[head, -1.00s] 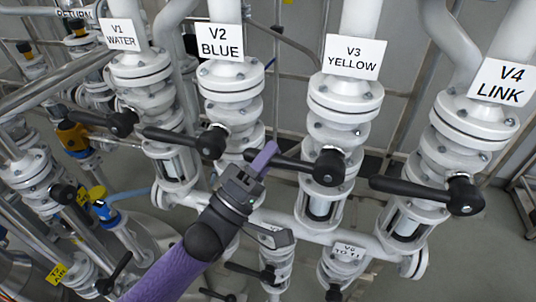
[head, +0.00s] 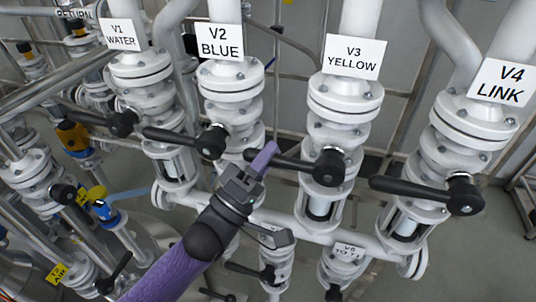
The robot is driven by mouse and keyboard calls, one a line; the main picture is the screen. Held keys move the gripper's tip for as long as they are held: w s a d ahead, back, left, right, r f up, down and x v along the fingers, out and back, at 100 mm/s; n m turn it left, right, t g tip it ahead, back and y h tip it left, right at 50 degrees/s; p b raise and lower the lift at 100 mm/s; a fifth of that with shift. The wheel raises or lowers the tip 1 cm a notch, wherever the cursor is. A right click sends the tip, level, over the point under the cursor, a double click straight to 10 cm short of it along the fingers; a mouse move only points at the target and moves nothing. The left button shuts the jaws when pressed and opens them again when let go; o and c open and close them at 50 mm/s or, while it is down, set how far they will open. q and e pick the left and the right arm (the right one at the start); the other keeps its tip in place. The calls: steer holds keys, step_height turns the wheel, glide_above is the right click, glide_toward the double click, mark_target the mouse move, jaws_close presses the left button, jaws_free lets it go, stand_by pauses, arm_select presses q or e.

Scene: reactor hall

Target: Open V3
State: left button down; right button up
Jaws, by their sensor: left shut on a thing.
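The V3 valve (head: 345,100) is a white flanged body under a sign (head: 354,57) reading "V3 YELLOW". Its black lever handle (head: 297,164) points left, across the pipe, from a round hub at its right end. My left gripper (head: 262,158), on a purple arm, is at the lever's left end. Its jaws are shut on the lever's tip, and a purple finger covers part of that end. My right gripper is not in view.
The V2 lever (head: 172,136) lies close left of my gripper, and the V4 lever (head: 412,188) is to the right. Both point left.

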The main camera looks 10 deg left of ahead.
arm_select(q)
steer(key=shift+f, duration=0.15)
steer(key=shift+f+n+t+y+b, duration=0.65)
steer(key=shift+n+b, duration=0.35)
steer(key=shift+n, duration=0.2)
steer(key=d+f+n+t+y+b, duration=0.3)
steer(key=f+n+y+b, duration=0.3)
steer(key=n+y, duration=0.7)
steer(key=n+b, duration=0.2)
steer(key=n, duration=0.1)
steer(key=shift+d+n+b, duration=0.15)
steer(key=shift+n+b, duration=0.2)
steer(key=shift+n, duration=0.05)
steer(key=shift+s+f+y, duration=0.1)
steer(key=shift+y, duration=0.25)
steer(key=shift+c, duration=2.2)
jaws_free()
steer(key=shift+t, duration=0.25)
